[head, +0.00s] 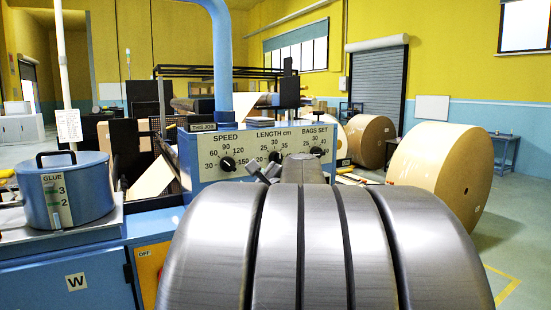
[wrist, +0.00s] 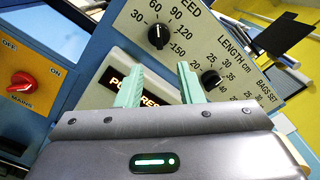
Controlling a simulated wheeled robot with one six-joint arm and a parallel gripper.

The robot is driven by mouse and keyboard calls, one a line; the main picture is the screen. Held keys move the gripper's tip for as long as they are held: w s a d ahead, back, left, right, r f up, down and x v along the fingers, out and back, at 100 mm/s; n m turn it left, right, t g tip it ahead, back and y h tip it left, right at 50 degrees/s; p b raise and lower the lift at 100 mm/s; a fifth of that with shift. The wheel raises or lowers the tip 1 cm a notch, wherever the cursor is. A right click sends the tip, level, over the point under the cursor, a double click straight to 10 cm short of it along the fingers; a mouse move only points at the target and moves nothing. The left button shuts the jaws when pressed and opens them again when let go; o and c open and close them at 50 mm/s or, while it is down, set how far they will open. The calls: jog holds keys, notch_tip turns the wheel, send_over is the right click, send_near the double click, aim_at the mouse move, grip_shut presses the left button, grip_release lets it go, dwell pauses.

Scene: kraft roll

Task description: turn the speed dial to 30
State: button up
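The black speed dial (head: 228,163) is on the left of the blue machine's pale panel, with numbers 30 to 150 around it. In the wrist view the speed dial (wrist: 158,36) lies beyond my fingertips, about between them in the picture. A white mark shows on the knob, but I cannot tell surely which number it points at. My gripper (wrist: 160,70) is open and empty, its two pale green fingers apart and not touching the dial. In the head view my gripper (head: 264,170) is in front of the panel, right of the speed dial, partly hidden by my arm.
The length dial (head: 275,157) and bags-set dial (head: 316,152) are to the right on the same panel. A red mains switch (wrist: 22,80) is at left in the wrist view. A blue glue pot (head: 66,190) stands at left. Large kraft rolls (head: 440,170) stand at right.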

aim_at(230, 165)
jog(key=p+x, duration=0.3)
jog(key=x, duration=1)
jog(key=shift+w+a, duration=0.2)
jog(key=shift+a, duration=0.1)
grip_shut()
